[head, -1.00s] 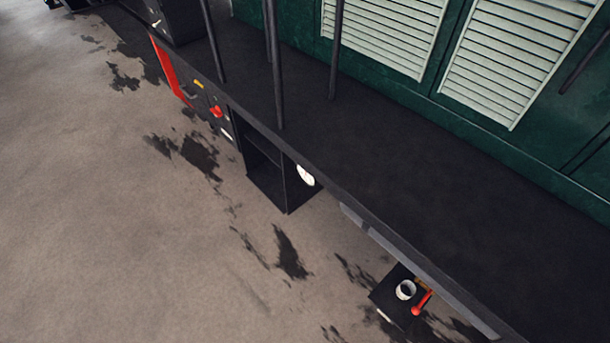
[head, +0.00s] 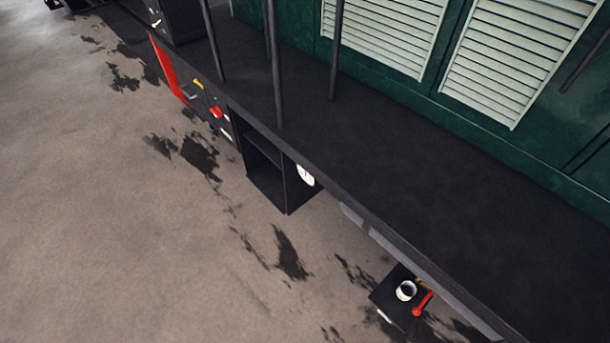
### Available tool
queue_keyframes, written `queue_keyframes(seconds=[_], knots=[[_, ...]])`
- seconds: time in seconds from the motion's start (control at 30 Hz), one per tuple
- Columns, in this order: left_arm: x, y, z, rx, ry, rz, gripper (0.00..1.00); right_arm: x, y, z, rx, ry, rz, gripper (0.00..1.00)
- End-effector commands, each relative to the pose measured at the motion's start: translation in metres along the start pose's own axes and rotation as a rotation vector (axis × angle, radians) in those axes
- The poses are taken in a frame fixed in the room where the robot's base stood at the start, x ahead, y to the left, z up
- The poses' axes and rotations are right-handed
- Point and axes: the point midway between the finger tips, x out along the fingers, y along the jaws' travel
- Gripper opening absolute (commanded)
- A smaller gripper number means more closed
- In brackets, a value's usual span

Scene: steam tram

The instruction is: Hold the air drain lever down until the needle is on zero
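A small white round gauge (head: 306,175) faces out below the running board's edge, beside a dark open box. Its needle is too small to read. A red lever (head: 422,304) sticks out at the lower right, beside a white cup-like ring (head: 405,291) on a dark plate. A smaller red handle (head: 215,112) shows on the dark panel at the upper left. I cannot tell from its look which of these is the air drain lever. Neither of my grippers is in view.
The dark running board (head: 400,180) runs diagonally across, with thin upright posts (head: 274,60) and a green louvred body (head: 385,35) behind it. A dark open box (head: 266,170) hangs below its edge. The stained floor (head: 120,230) at left is clear.

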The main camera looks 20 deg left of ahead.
Motion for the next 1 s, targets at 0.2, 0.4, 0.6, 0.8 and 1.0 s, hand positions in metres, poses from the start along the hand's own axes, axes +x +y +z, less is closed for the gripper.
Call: queue_keyframes(seconds=[0.2,0.4,0.6,0.8,1.0], knots=[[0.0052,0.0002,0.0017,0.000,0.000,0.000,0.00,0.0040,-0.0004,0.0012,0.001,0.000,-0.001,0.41],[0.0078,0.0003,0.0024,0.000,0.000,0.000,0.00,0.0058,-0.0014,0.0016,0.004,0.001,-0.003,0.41],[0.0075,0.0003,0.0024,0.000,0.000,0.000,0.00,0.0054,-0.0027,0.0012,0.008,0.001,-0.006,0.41],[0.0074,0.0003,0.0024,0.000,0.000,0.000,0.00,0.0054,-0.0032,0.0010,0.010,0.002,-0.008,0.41],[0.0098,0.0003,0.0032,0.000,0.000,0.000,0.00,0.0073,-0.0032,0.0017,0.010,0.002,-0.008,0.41]])
